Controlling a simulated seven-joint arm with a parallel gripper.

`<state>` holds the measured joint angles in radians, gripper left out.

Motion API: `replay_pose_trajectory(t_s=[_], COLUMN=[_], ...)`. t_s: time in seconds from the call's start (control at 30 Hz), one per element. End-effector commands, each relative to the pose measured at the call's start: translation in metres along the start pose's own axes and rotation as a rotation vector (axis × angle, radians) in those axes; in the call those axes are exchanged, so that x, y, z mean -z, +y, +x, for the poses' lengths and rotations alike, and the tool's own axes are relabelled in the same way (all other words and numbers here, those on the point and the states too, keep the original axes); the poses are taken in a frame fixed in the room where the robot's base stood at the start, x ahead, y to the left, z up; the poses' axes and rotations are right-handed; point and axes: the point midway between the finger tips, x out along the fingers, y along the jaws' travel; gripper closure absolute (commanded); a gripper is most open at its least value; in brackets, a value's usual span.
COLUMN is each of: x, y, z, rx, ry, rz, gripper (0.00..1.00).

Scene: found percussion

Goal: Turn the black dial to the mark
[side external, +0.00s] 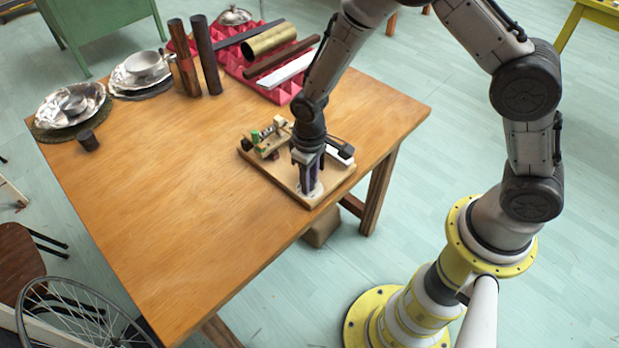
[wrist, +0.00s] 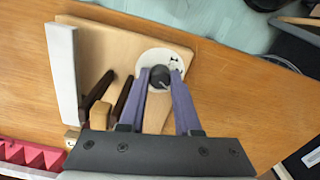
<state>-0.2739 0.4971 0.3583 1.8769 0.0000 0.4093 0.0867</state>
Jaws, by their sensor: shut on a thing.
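The black dial (wrist: 160,76) sits on a white round plate (wrist: 153,57) near one edge of a light wooden board (wrist: 110,40). In the wrist view my gripper (wrist: 160,77) has its two purple fingers on either side of the dial, shut on it. In the side external view my gripper (side external: 310,188) reaches straight down to the board's near corner, and its fingers hide the dial. Dark marks show on the white plate beside the dial; which one is the mark, I cannot tell.
The board also carries a white-topped block (wrist: 63,72), dark brown bars (wrist: 128,105) and green pieces (side external: 256,136). Metal bowls (side external: 143,68), upright tubes (side external: 208,55) and a red egg-crate mat (side external: 232,62) with bars stand farther back.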

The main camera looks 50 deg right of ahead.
Motion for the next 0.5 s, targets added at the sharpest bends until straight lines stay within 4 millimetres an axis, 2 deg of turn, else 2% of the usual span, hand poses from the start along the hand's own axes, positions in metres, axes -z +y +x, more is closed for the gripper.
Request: replay_pose_trajectory(t_s=[0.2,0.5], x=[0.0003,-0.0002], y=[-0.0001,0.0], z=[-0.0008,-0.0004], rx=[0.0,0.0], ry=[0.001,-0.001], rz=[-0.114,-0.181], gripper=[1.0,1.0])
